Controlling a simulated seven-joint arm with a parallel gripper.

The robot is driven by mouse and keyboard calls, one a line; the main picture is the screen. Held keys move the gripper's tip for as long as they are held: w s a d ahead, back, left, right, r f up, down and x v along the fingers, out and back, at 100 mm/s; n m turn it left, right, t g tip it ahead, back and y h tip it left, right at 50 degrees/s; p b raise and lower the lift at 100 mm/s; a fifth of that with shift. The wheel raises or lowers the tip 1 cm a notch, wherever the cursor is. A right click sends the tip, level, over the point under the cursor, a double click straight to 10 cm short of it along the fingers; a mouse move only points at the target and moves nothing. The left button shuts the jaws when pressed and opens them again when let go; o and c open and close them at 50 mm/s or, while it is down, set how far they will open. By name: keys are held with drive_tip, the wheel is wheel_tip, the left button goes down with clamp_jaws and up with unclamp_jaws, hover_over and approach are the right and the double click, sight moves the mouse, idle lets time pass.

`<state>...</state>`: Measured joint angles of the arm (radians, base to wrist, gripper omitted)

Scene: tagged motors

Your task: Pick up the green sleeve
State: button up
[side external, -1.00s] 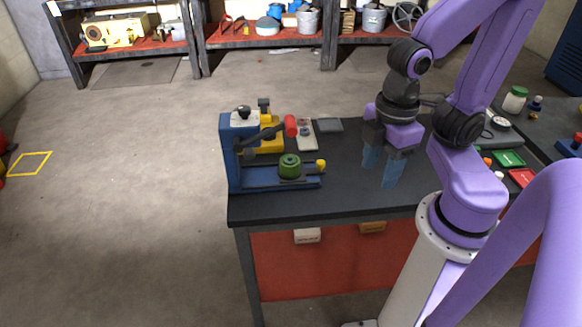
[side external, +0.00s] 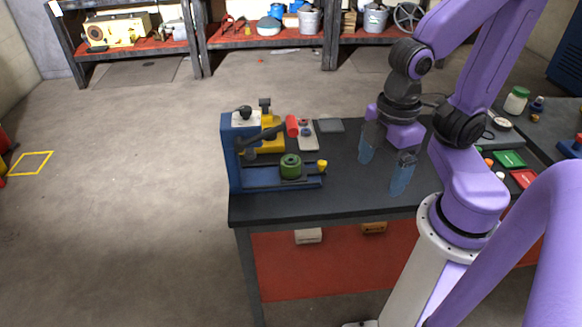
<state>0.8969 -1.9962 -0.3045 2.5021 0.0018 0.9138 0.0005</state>
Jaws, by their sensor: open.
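The green sleeve (side external: 291,167) is a short, dark green cylinder with an opening in its top. It stands upright on the bed of a blue press-like fixture (side external: 243,168) at the left end of the dark workbench. My gripper (side external: 383,174) is open and empty, its two blue fingers pointing down over the bench. It is to the right of the sleeve and well apart from it. Nothing hides the sleeve from this side.
The fixture's lever with a red handle (side external: 292,126) reaches out above and behind the sleeve. A yellow knob (side external: 322,166) sits at the bed's right end. A grey plate (side external: 330,125) lies at the back. The bench top between fixture and gripper is clear.

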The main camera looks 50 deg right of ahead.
wheel_tip(320, 180, up, 5)
drive_tip(key=w+d+n, duration=0.1)
drive_tip(key=w, duration=0.6)
drive_tip(key=w+d+n, duration=0.1)
drive_tip(key=w, duration=0.7)
drive_tip(key=w+d+n, duration=0.2)
drive_tip(key=w, duration=0.6)
drive_tip(key=shift+w+d+r, duration=0.1)
drive_tip(key=shift+w+r, duration=0.1)
drive_tip(key=shift+r, duration=0.2)
drive_tip(key=n, duration=0.1)
hover_over(292, 159)
wheel_tip(292, 159, down, 26)
drive_tip(key=shift+r, duration=0.1)
